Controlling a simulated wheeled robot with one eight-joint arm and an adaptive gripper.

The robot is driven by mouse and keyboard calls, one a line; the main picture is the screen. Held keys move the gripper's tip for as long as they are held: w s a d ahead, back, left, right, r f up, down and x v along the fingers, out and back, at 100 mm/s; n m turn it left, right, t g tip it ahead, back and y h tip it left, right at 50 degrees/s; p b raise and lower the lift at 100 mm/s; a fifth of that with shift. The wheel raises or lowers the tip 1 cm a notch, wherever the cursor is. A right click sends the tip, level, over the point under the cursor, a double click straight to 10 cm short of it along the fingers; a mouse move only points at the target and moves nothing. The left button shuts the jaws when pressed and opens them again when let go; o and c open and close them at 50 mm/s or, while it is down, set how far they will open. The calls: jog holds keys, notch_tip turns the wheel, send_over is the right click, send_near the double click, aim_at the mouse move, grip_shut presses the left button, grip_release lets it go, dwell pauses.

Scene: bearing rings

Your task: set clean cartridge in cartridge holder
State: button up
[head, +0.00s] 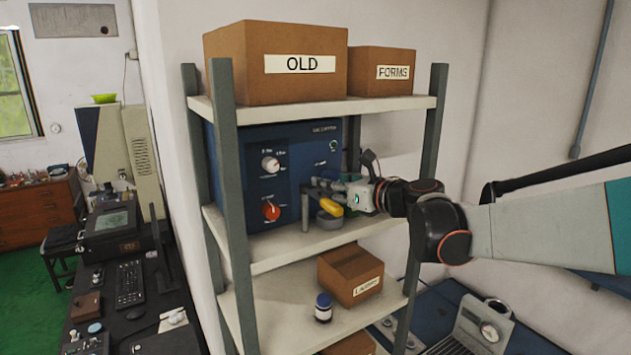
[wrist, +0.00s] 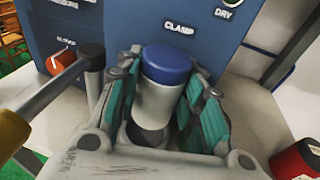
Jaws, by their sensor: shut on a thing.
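The clean cartridge (wrist: 158,100) is a pale grey cylinder with a blue cap. It stands roughly upright between the green-padded fingers of my gripper (wrist: 165,95), which is shut on it. In the head view my gripper (head: 345,192) is at the front of the blue machine on the shelf, and the cartridge is hard to make out. A grey ring-shaped cartridge holder (head: 328,220) sits just below my gripper. In the wrist view a round grey rim with a dark opening (wrist: 146,134) shows under the cartridge. I cannot tell whether the cartridge's base is inside it.
The blue machine (head: 262,158) with knobs stands close behind. A lever with a yellow handle (wrist: 12,132) is left of my gripper. A red-and-black object (wrist: 296,160) lies to the right. A blue-capped jar (head: 323,309) and a box (head: 350,275) are on the shelf below.

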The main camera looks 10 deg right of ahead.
jog(key=shift+f+b, duration=0.7)
jog(key=shift+f, duration=0.7)
jog(key=shift+s, duration=0.1)
dwell(0.5)
jog(key=shift+f+b, duration=0.6)
jog(key=shift+b, duration=0.15)
jog(key=o, duration=0.8)
jog(key=shift+p+v, duration=0.9)
jog(key=shift+v, duration=4.65)
